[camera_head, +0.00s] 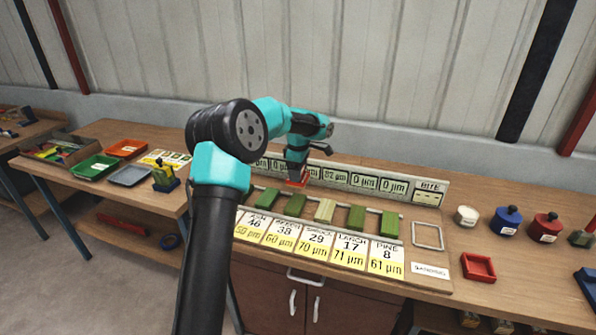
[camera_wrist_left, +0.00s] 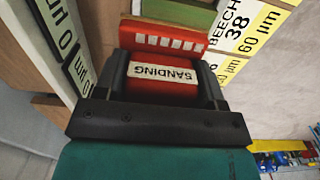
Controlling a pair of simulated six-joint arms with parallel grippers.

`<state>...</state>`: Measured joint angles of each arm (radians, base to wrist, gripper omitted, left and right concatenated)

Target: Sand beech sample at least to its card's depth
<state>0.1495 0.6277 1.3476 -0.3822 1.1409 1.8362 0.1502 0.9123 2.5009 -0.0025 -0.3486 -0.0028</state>
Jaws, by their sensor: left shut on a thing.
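My left gripper (camera_head: 297,180) is shut on the red sanding block, labelled SANDING (camera_wrist_left: 163,75) in the left wrist view. The block is at the far side of the sample row, near the far end of the green beech sample (camera_head: 295,205). Whether it touches the sample I cannot tell. The beech card (camera_head: 288,234) reads BEECH, 38, 60 µm; this card also shows in the left wrist view (camera_wrist_left: 240,35). The arm partly hides the readouts behind the row. Two readouts in the left wrist view (camera_wrist_left: 68,43) show 0 µm. My right gripper is not in view.
Other samples stand in the row; the paler third one (camera_head: 325,211) is near a readout (camera_head: 334,176) of 92 µm. An empty frame (camera_head: 427,225) is at the row's right. A red tray (camera_head: 479,267), blue knobbed block (camera_head: 507,221) and red knobbed block (camera_head: 545,228) stand further right.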

